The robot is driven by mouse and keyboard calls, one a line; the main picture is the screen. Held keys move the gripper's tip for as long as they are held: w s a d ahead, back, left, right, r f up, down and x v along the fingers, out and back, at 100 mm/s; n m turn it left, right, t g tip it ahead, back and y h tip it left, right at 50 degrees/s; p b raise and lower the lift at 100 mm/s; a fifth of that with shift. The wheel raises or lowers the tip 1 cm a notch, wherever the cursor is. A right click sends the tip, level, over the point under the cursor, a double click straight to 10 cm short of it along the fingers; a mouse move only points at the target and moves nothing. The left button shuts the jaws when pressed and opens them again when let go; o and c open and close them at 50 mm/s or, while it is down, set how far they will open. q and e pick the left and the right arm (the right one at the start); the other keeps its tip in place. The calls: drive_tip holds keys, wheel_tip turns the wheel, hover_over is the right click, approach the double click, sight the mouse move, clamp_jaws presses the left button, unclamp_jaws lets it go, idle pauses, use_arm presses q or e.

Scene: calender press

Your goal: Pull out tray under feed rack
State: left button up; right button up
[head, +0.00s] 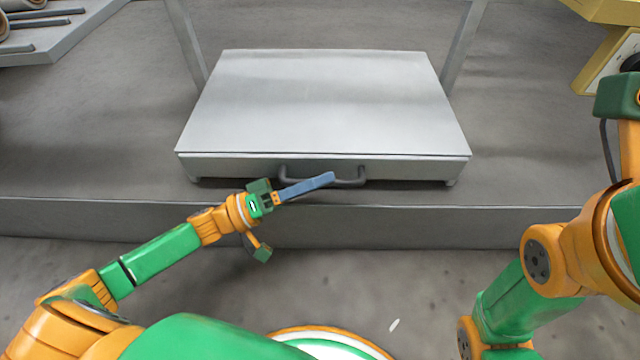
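The tray (325,105) is a wide, flat, light grey box with a closed top, low down between two grey rack legs. A dark grey bar handle (350,183) sits at the middle of its front face. My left gripper (330,178) reaches in from the left, its long blue-grey fingers crossing in front of the handle and hiding part of it. The fingers overlap into one bar, so I cannot tell whether they are open or shut, or whether they touch the handle. My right arm is at the right edge; its gripper is out of view.
The tray stands on a grey raised step (420,222) with bare floor (340,280) in front. Rack legs rise at left (187,45) and right (463,45). A grey shelf (75,40) is at upper left, a yellow machine part (605,55) at upper right.

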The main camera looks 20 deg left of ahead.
use_arm(q)
drive_tip(key=shift+r, duration=0.1)
clamp_jaws()
idle(1.3)
